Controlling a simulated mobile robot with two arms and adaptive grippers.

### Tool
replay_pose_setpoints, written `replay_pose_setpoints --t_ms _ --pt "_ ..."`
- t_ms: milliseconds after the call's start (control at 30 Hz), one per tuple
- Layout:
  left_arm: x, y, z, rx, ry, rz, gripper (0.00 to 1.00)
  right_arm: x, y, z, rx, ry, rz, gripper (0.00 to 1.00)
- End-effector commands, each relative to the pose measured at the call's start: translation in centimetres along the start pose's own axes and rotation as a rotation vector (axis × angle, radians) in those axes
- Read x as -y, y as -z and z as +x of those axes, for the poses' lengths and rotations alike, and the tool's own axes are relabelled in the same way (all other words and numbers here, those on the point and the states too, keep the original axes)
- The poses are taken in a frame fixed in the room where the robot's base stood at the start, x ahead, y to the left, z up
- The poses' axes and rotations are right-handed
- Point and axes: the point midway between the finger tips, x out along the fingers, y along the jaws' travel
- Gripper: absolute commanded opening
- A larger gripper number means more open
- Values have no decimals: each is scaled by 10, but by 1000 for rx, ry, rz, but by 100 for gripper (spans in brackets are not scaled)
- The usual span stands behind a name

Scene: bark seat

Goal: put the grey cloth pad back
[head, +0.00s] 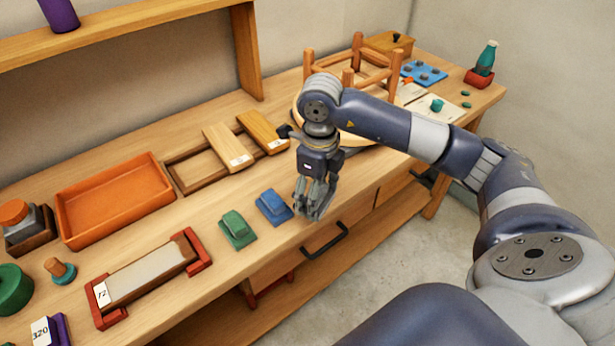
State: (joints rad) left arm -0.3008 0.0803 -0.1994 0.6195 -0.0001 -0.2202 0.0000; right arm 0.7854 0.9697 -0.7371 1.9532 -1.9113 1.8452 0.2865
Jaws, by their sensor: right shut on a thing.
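My right gripper (314,208) points down over the front part of the bench. It is shut on the grey cloth pad (322,203), which is mostly hidden between and behind the fingers. The pad is close to the bench top near the front edge; I cannot tell whether it touches the wood. A blue pad (273,206) lies just left of the gripper, and a green pad (238,230) lies left of that, roughly in line with it. My left gripper is not in view.
An orange tray (114,199), a sharpening stone in a red-ended holder (148,277) and a frame with wooden blocks (228,149) lie to the left. A stool frame (353,75) stands behind my right arm. A black drawer handle (325,241) sits below the front edge.

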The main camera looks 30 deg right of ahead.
Motion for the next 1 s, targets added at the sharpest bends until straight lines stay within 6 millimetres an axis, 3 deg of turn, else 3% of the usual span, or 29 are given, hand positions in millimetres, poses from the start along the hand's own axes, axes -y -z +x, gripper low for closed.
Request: replay_pose_setpoints --t_ms 433,667,900,1000 --pt "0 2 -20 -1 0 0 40 53 -51 5 0 0 0 48" --pt "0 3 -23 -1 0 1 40 59 -56 11 -1 -1 -2 48" --pt "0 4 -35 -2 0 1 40 58 -56 40 -2 -2 -2 48" --pt "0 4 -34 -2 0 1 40 59 -56 43 0 1 -2 48"
